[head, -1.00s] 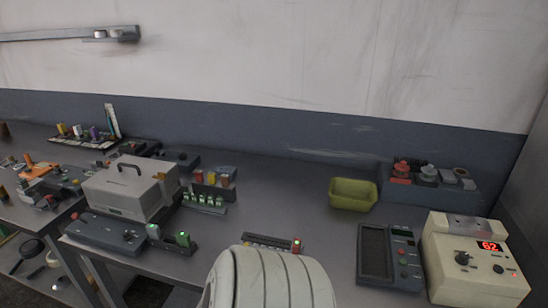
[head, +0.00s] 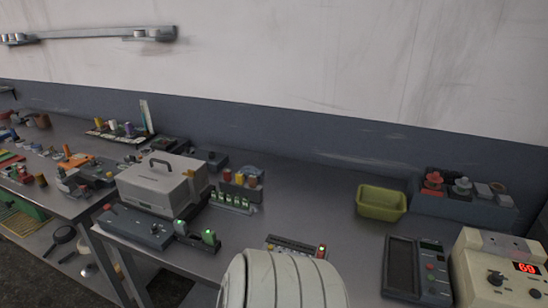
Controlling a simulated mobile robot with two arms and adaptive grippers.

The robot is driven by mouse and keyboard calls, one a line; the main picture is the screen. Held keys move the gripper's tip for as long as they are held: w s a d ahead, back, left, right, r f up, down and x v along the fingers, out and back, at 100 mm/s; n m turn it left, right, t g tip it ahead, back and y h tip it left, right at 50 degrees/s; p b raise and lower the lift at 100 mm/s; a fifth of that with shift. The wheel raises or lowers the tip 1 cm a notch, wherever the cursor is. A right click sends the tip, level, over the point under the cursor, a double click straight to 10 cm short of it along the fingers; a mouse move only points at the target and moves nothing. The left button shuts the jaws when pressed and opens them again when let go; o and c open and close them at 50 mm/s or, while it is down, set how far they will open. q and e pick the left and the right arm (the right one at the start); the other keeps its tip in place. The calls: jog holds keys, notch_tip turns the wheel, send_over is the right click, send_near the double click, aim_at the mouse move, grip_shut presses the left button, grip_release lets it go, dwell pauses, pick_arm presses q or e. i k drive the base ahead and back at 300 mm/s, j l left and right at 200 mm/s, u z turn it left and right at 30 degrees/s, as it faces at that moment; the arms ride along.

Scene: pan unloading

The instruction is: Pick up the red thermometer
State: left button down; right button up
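I cannot make out a red thermometer for certain. Small red parts show in several places: a red knob-like piece (head: 433,181) on the blue-grey box at the back right, a red piece (head: 227,175) behind the grey case, and a red-lit end (head: 321,251) on a strip near the front middle. Neither of my grippers is in view. A white ribbed rounded part at the bottom centre hides some of the front of the table.
A grey case with a handle (head: 155,192) stands at the centre left. A yellow-green tray (head: 381,204) sits at the back right. A dark handheld meter (head: 403,268) and a cream device with a red display (head: 500,275) are at the right. The table middle is mostly clear.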

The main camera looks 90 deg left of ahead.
aim_at(227, 174)
jog(key=u, duration=1.65)
